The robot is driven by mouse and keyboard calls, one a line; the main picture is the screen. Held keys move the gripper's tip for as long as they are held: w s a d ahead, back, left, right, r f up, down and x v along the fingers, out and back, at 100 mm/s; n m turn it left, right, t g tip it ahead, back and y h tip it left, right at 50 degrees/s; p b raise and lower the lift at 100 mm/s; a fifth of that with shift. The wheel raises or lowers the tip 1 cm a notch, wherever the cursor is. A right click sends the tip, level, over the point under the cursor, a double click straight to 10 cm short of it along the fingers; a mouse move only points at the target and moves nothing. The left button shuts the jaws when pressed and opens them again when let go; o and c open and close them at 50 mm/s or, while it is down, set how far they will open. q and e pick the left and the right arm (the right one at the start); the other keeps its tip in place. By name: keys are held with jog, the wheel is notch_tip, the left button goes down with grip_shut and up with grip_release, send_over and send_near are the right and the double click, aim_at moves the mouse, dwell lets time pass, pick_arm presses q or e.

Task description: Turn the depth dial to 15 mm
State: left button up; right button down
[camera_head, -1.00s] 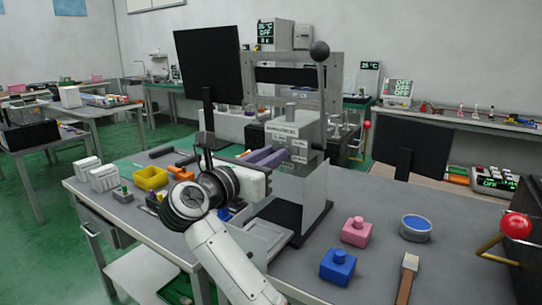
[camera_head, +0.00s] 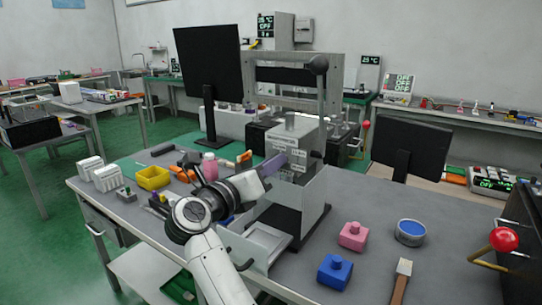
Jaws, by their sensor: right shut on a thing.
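A grey lever machine (camera_head: 298,212) stands on the workbench, with small labels on its upper housing and an upright lever ending in a black ball (camera_head: 318,65). The dial's reading cannot be made out. My left gripper is out of view.
A pink block (camera_head: 353,236), a blue block (camera_head: 335,271), a blue-topped round tin (camera_head: 410,231) and a brush (camera_head: 401,279) lie right of the machine. A yellow bin (camera_head: 153,177) and a pink bottle (camera_head: 209,166) are at left. A monitor (camera_head: 209,75) stands behind.

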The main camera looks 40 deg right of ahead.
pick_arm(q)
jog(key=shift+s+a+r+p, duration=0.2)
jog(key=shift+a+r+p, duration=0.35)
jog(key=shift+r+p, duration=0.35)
pick_arm(e)
jog(key=n, duration=0.2)
jog(key=shift+n, duration=0.3)
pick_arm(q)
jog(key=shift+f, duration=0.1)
pick_arm(e)
jog(key=c, duration=1.6)
grip_release()
jog(key=shift+a, duration=0.1)
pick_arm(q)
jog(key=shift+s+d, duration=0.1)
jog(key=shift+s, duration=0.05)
